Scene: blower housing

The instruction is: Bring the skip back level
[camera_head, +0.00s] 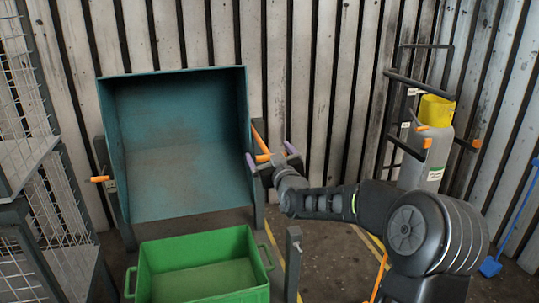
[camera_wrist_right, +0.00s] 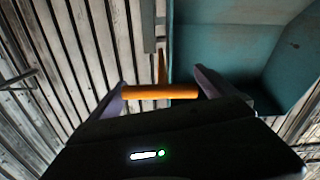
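The skip (camera_head: 185,140) is a teal open-topped box between grey posts. It is tipped forward, its open side facing me above the green bin, and its inside looks empty. An orange peg handle (camera_head: 97,179) sticks out at its left side. My right gripper (camera_head: 271,156) is by the skip's right side, its fingers wide apart. An orange bar (camera_wrist_right: 160,92) spans the gap between those fingers in the right wrist view; whether they touch its ends I cannot tell. The skip's teal wall (camera_wrist_right: 215,45) shows beyond. My left gripper is out of view.
A green bin (camera_head: 205,265) stands in front of and below the skip. A grey post (camera_head: 293,262) rises right of it. Wire-mesh racks (camera_head: 30,180) stand at the left. A trolley with a grey cylinder (camera_head: 425,150) and a blue shovel (camera_head: 490,266) are at the right.

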